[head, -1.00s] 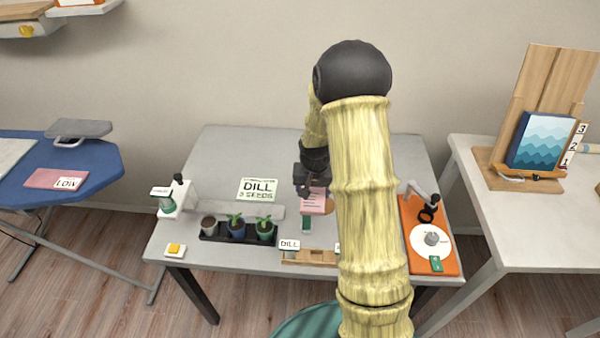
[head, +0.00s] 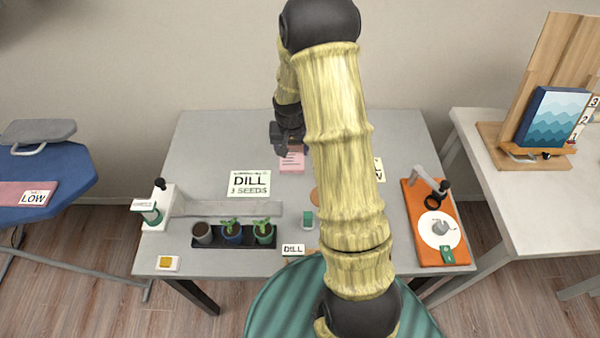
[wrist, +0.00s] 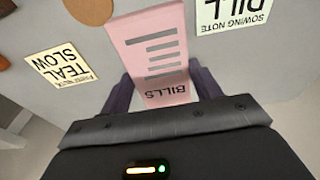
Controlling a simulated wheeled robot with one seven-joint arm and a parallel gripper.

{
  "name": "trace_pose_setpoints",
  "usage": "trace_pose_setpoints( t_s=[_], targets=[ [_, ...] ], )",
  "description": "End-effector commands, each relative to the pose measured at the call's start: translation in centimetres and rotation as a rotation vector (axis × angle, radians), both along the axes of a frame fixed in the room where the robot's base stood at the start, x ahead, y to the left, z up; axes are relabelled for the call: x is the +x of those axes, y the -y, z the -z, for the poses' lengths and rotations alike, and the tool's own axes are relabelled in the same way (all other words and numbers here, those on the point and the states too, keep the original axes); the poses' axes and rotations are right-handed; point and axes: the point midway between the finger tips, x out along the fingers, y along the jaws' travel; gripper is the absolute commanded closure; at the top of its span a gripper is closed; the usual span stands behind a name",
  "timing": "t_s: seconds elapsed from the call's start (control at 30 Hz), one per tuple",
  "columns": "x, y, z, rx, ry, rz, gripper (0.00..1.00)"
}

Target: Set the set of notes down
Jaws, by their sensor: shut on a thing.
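The set of notes is a pink sheet or pad (head: 291,162) with dark lines and the word BILLS. My gripper (head: 289,148) is shut on its edge, over the back middle of the grey table (head: 225,135). In the wrist view the notes (wrist: 155,55) stick out from between the two dark fingers, with the BILLS end nearest the palm. I cannot tell whether the notes touch the table. My arm covers part of the table to the right.
A DILL seed sheet (head: 249,184) lies left of the notes. A TEAL SLOW card (wrist: 60,64) is across from it. A tray of potted seedlings (head: 234,237) stands at the front left; an orange board (head: 425,215) is at the right. The table's back left is clear.

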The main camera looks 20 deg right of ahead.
Motion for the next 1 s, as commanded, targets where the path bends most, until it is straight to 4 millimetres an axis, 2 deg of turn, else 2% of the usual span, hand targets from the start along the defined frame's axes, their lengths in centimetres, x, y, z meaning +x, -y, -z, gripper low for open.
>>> trace_pose_setpoints(
  t_s=[0.17, 0.5, 0.87, 1.0],
  targets=[
    [-0.1, 0.2, 0.6, 0.0, -0.002, 0.004, 0.62],
    [0.0, -0.1, 5.9, 0.001, -0.002, -0.002, 0.62],
    [0.0, -0.2, 6.4, 0.0, 0.0, -0.003, 0.62],
    [-0.1, -0.2, 7.8, 0.0, -0.003, -0.004, 0.62]
  ],
)
